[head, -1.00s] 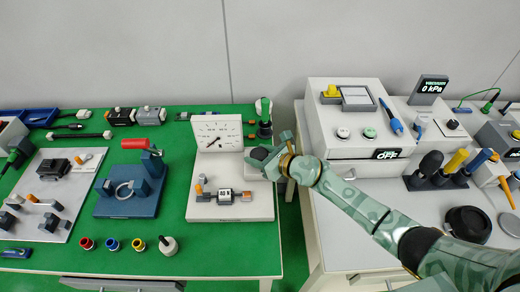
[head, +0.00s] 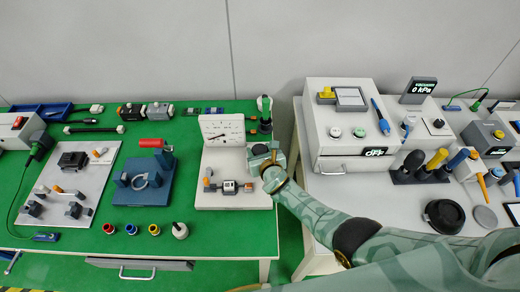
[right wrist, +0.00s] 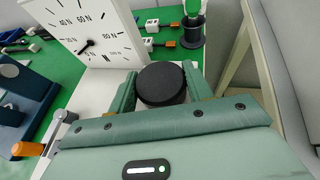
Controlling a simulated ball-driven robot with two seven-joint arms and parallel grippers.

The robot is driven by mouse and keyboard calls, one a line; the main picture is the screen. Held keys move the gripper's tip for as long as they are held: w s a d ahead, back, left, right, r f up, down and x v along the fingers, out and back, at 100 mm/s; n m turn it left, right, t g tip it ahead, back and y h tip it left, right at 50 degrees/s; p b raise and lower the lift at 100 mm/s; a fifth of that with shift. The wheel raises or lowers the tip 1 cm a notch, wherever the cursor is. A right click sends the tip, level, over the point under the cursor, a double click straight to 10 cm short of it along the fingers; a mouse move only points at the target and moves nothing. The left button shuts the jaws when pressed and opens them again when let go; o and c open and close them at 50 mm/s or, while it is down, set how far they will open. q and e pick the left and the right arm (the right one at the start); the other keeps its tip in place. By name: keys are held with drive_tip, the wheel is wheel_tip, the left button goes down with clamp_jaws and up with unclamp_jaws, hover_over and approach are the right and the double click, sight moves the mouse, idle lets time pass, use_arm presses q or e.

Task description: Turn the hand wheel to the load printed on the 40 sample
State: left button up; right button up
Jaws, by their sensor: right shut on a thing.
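The tester (head: 207,198) is a pale base with a white dial (head: 221,131) standing at its back. In the right wrist view the dial (right wrist: 75,33) has N marks, and its needle points to the lower left, near the low end. The black round hand wheel (right wrist: 162,84) sits between the two fingers of my right gripper (right wrist: 163,88), which is shut on it. In the head view my right gripper (head: 263,157) covers the wheel. A small sample (head: 229,186) with a white label lies on the base; its print is too small to read. My left gripper is out of view.
An orange-handled crank (right wrist: 28,149) is left of the wheel. A green-topped tool in a dark holder (head: 265,113) stands behind it. A blue fixture (head: 145,182) is to the left.

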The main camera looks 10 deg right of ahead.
sight(259, 150)
idle(0.3)
drive_tip(key=o, duration=1)
drive_tip(key=p+v, duration=0.1)
drive_tip(key=v, duration=0.1)
drive_tip(key=p+v, duration=0.4)
drive_tip(key=shift+w+r, duration=0.1)
drive_tip(key=shift+r, duration=0.2)
drive_tip(key=shift+f+p+v, duration=0.15)
drive_tip(key=shift+p+v, duration=0.8)
drive_tip(key=shift+v, duration=1.6)
drive_tip(key=shift+f+p+v, duration=0.2)
drive_tip(key=shift+p+v, duration=0.7)
drive_tip(key=shift+v, duration=1.65)
